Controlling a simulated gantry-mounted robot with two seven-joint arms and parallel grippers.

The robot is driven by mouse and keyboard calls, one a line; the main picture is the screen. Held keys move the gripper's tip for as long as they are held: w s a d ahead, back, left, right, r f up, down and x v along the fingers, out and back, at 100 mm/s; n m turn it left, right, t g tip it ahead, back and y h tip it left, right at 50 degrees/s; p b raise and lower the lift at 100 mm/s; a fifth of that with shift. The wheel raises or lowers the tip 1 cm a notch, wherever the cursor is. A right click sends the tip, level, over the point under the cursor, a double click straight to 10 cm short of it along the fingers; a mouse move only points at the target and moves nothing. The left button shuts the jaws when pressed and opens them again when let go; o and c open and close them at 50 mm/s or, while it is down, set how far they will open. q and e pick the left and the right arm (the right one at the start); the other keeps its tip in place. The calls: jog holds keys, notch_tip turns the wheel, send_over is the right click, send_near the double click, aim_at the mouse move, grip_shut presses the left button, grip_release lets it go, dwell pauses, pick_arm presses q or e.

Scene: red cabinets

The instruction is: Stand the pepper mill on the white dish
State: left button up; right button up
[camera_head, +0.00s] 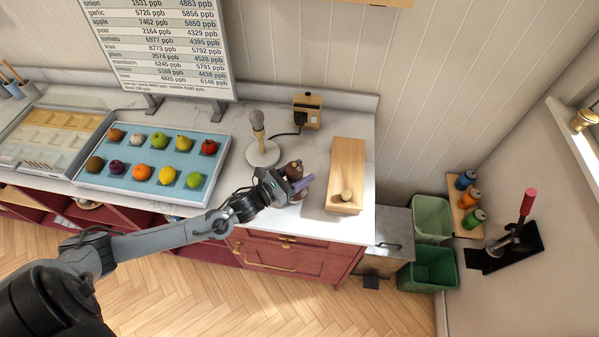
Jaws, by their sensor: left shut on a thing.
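A dark brown, rounded object, which looks like the pepper mill (292,168), shows just behind my left gripper (291,186) over the white marble counter. The gripper is shut on it and covers its lower part, so I cannot tell whether it touches the counter. A white round base (262,154) stands to the left of the gripper with a bulb-shaped piece on a stem above it. I cannot make out a separate white dish for certain. My right gripper is not in view.
A wooden box (347,165) with a round knob stands right of the gripper. A socket box (307,110) with a plug is behind. A blue tray (140,190) of fruit lies left. Green bins (428,268) stand beyond the counter's right end.

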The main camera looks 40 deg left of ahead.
pick_arm(q)
jog(key=shift+f, duration=0.3)
jog(key=o, duration=1.2)
jog(key=shift+r, duration=0.1)
